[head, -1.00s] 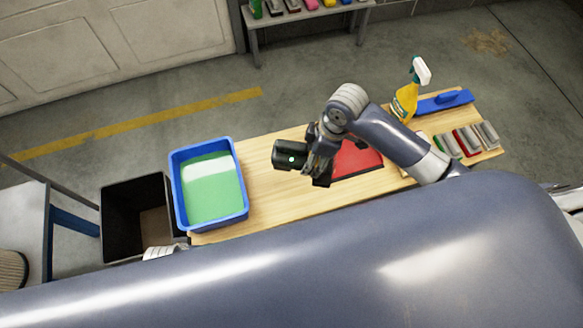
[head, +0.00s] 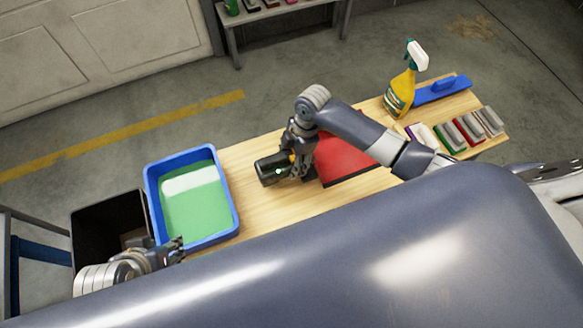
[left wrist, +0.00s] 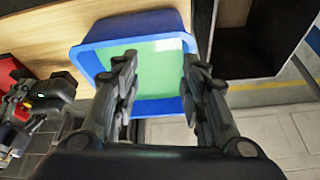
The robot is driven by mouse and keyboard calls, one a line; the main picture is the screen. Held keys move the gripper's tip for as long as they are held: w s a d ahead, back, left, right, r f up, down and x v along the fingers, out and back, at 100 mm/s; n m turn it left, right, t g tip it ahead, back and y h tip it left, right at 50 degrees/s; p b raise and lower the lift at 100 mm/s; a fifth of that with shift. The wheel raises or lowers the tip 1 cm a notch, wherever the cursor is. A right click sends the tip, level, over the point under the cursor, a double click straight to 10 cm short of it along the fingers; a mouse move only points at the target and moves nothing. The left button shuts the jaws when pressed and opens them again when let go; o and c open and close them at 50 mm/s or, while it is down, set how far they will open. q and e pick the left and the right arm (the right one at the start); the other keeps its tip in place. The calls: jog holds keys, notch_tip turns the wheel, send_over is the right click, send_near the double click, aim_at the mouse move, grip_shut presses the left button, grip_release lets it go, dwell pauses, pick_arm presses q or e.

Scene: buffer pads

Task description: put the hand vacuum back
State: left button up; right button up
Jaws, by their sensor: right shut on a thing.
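The hand vacuum (head: 270,169) is a dark cylinder with a small green light, over the wooden table left of a red sheet. My right gripper (head: 297,166) is shut on it and partly hides it. It also shows at the left of the left wrist view (left wrist: 55,88). My left gripper (head: 176,248) is at the near edge of the blue tub (head: 228,188). In the left wrist view its two fingers (left wrist: 158,65) stand apart with nothing between them, in front of the tub.
The table (head: 245,155) has bare wood behind the vacuum.

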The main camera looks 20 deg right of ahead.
jog(key=shift+w+f, duration=0.1)
jog(key=shift+f, duration=0.2)
notch_tip(320, 180, down, 3)
jog(key=shift+f+b, duration=0.1)
jog(key=shift+b, duration=0.7)
pick_arm(q)
jog(key=w+d+r+t+h, duration=0.1)
jog(key=w+d+r+t, duration=0.2)
jog(key=w, duration=0.5)
jog(key=shift+w+r+t, duration=0.4)
jog(key=shift+r+t, duration=0.25)
jog(key=shift+t, duration=0.25)
pick_arm(e)
jog(key=shift+f, duration=0.15)
jog(key=o, duration=1.4)
jog(key=shift+f, duration=0.15)
pick_arm(q)
jog(key=shift+w+r, duration=0.1)
